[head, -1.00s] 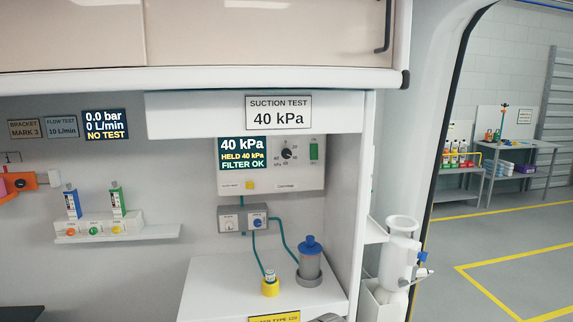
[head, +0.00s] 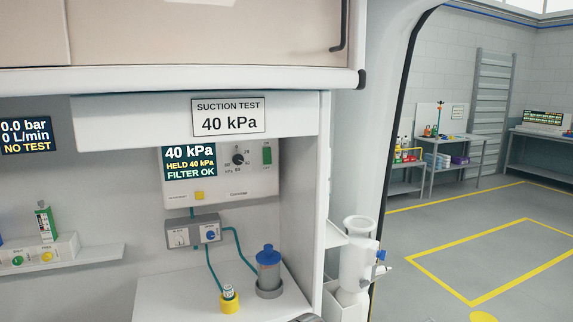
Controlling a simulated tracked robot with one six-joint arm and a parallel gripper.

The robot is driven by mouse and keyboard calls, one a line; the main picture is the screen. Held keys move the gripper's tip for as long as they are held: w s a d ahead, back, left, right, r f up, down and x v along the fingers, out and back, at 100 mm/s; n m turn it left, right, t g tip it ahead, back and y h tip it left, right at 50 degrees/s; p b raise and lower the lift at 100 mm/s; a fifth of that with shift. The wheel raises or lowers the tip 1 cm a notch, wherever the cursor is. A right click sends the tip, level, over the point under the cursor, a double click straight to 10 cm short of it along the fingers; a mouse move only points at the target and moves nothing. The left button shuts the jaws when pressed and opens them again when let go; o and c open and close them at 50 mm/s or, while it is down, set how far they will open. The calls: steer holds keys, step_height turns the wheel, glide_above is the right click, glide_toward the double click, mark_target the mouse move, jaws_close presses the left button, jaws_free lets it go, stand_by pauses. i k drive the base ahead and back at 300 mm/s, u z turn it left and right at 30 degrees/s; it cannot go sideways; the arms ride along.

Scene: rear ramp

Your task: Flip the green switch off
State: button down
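The green switch (head: 267,155) is a small upright green rocker at the right end of the white suction panel (head: 245,183). It sits right of a black dial (head: 238,159). Which way the switch is set is too small to tell. The panel's screen (head: 190,163) reads 40 kPa, HELD 40 kPa, FILTER OK. A sign (head: 228,116) above reads SUCTION TEST 40 kPa. My gripper is not clearly in view; a dark curved shape at the bottom edge cannot be identified.
Below the panel are a grey valve box (head: 193,231), teal hoses, a blue-capped jar (head: 269,270) and a yellow-based bottle (head: 229,299) on a white counter. A side wall (head: 307,190) borders the alcove's right. Open grey floor (head: 440,225) lies outside the doorway.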

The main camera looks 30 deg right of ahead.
mark_target(267, 155)
steer(key=z, duration=0.15)
steer(key=i, duration=0.85)
steer(key=u, duration=0.35)
